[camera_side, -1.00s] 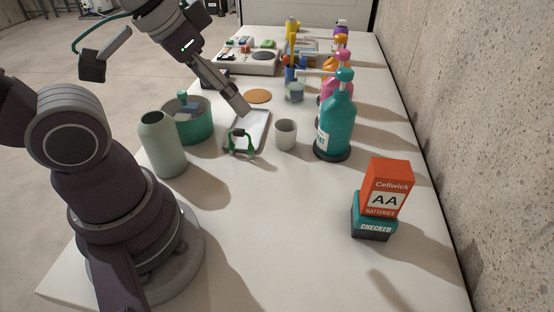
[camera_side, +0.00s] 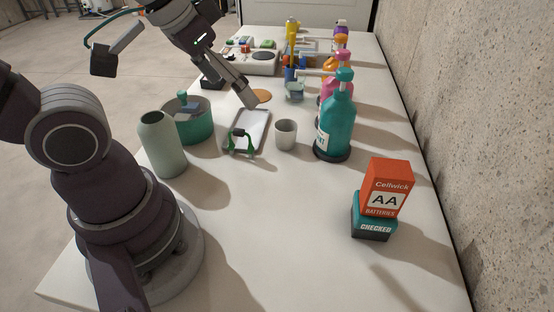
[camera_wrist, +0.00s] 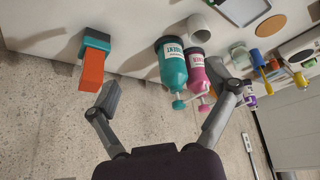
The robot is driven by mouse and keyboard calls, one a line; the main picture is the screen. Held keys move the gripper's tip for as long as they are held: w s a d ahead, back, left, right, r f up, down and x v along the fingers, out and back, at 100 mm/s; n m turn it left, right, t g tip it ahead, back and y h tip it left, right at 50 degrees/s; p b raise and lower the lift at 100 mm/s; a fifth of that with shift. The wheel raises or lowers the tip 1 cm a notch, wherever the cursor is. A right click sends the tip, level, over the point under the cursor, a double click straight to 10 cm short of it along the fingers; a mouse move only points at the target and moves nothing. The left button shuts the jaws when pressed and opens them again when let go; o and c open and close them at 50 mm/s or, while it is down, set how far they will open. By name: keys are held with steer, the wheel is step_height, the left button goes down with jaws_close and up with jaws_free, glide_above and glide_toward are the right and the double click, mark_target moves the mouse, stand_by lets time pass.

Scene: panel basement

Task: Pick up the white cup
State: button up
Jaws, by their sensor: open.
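The white cup (camera_side: 286,134) stands upright on the white table, between the grey tray and the teal pump bottle in the side view. In the wrist view the cup (camera_wrist: 199,27) shows near the top, beyond the bottles. My gripper (camera_side: 250,101) is above the table, to the left of the cup and farther back, over the far end of the tray. It is apart from the cup. In the wrist view my gripper (camera_wrist: 172,92) has its two fingers spread wide with nothing held between them.
Close right of the cup stands a teal pump bottle (camera_side: 336,125), with more bottles behind. A grey tray (camera_side: 256,124) with a green-handled item lies left. A sage vase (camera_side: 161,145) and teal pot (camera_side: 201,127) stand farther left. A battery box (camera_side: 387,187) sits front right.

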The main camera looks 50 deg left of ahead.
steer(key=w+a+f+n+g+y, duration=0.1)
steer(key=w+a+f+n, duration=0.15)
steer(key=w, duration=0.35)
steer(key=n+g+y, duration=0.1)
steer(key=n+y, duration=0.1)
steer(key=n, duration=0.4)
glide_toward(286, 126)
steer(key=x, duration=0.5)
steer(key=d+x, duration=0.1)
steer(key=x, duration=0.2)
steer(key=shift+s+f, duration=0.2)
steer(key=shift+s, duration=0.15)
steer(key=shift+d, duration=0.1)
steer(key=c, duration=1)
